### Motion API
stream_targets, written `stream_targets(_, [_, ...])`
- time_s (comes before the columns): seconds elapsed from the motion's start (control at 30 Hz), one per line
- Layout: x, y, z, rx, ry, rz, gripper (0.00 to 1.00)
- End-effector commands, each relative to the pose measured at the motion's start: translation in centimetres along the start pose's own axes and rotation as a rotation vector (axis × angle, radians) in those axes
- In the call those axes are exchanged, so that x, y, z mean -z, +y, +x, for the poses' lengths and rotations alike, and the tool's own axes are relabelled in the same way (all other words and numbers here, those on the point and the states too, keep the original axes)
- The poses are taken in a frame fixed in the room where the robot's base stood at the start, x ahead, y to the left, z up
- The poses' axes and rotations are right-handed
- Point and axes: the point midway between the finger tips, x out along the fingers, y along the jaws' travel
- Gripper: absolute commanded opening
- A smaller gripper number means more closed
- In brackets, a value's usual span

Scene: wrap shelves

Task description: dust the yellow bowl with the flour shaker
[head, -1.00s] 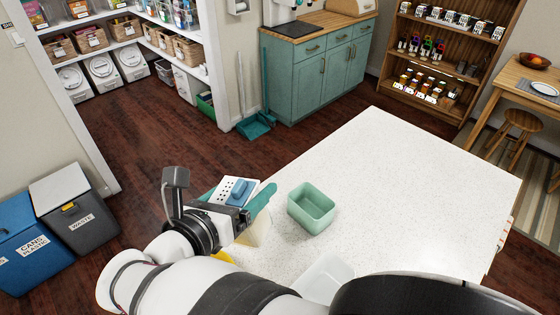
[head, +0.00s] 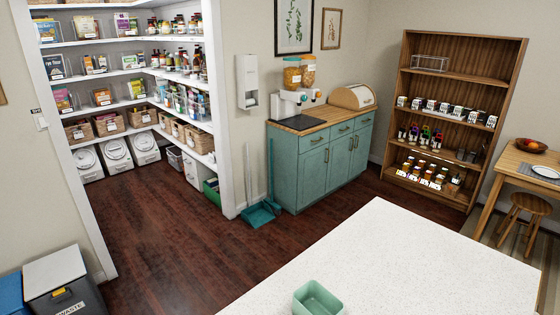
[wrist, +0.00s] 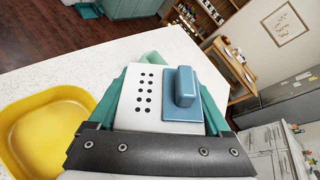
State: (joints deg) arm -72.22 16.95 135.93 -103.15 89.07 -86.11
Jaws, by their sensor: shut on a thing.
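The flour shaker (wrist: 130,108) is a white box with rows of dark holes and a blue knob piece on its top. It fills the middle of the wrist view. My gripper (wrist: 158,92) is shut on it, with a teal finger on each side. The yellow bowl (wrist: 25,135) is to the left of the shaker in the wrist view, partly cut off by the frame edge. The visible part of its inside looks plain yellow. The head view shows neither my gripper, the shaker nor the yellow bowl.
A green square container (head: 318,300) stands on the speckled white counter (head: 420,260), cut off at the bottom of the head view. The counter to its right is bare. A teal cabinet (head: 320,165), wooden shelves (head: 455,120) and pantry shelves stand across the floor.

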Motion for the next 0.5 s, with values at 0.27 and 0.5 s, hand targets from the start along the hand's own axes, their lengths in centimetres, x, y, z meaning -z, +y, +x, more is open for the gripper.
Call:
stream_targets(0.27, [2.9,2.4,1.2,0.036,-0.001,-0.087,0.07])
stream_targets(0.5, [5.0,4.9,2.1,0.111,-0.001,-0.266,0.07])
